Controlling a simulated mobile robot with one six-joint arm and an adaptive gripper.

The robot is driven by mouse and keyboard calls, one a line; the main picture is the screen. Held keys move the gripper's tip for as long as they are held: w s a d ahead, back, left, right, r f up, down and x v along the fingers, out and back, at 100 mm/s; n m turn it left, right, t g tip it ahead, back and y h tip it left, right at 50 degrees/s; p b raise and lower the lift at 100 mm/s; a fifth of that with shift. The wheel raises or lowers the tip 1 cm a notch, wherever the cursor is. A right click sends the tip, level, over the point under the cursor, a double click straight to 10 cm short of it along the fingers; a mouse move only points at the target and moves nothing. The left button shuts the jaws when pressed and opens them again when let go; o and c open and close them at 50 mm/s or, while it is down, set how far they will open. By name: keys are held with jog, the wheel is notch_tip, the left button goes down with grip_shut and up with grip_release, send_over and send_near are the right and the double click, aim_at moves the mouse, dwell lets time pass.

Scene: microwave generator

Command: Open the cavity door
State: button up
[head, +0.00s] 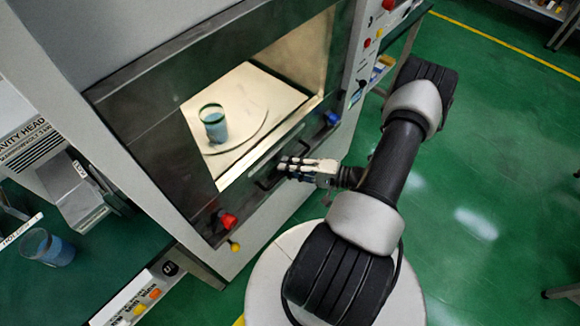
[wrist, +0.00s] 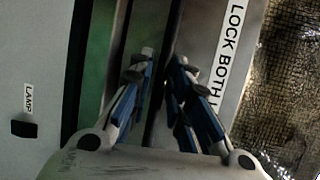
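The cavity door (head: 160,135) is the dark-framed panel on the front of the grey machine. It looks shut, with the lit cavity showing through its window. A dark bar handle (head: 265,183) sits on its lower rail. My gripper (head: 287,165) is at the handle. In the wrist view its blue-padded fingers (wrist: 165,60) are close together on either side of the dark bar (wrist: 160,112). Fingertip contact is partly hidden. A red knob (head: 228,220) is at the door's lower left and a blue knob (head: 332,118) at its lower right.
A beaker of blue liquid (head: 214,125) stands inside the cavity. Another beaker (head: 50,249) stands on the green bench at left. A yellow knob (head: 235,246) is below the door. Green floor (head: 490,160) is open at right. A "LOCK BOTH" label (wrist: 228,55) lies beside the handle.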

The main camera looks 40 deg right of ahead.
grip_shut()
dwell(0.4)
notch_tip(320, 180, up, 41)
jog(key=p, duration=1.7)
jog(key=shift+f, duration=0.2)
jog(key=shift+o, duration=0.4)
grip_release()
jog(key=shift+s+d, duration=0.1)
